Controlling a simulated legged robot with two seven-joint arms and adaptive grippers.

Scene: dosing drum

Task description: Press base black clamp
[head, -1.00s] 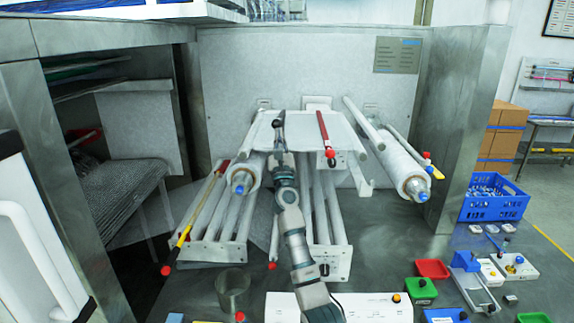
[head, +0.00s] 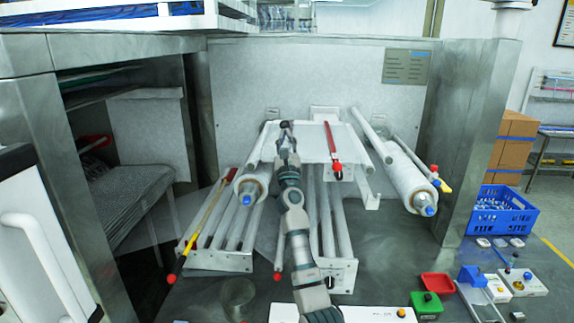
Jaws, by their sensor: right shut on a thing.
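My right gripper (head: 287,130) is at the far end of my arm, over the left part of the white sheet (head: 312,140) on the roller frame. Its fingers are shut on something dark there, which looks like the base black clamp. The fingers hide most of it, so its exact shape and position cannot be told. My left gripper is not in view.
White rollers with blue ends stand left (head: 248,190) and right (head: 415,188) of the frame. A yellow-and-red rod (head: 197,235) leans at the left. A blue crate (head: 497,212), red tray (head: 437,283) and green box (head: 427,304) are at the right. A metal cup (head: 238,295) stands front left.

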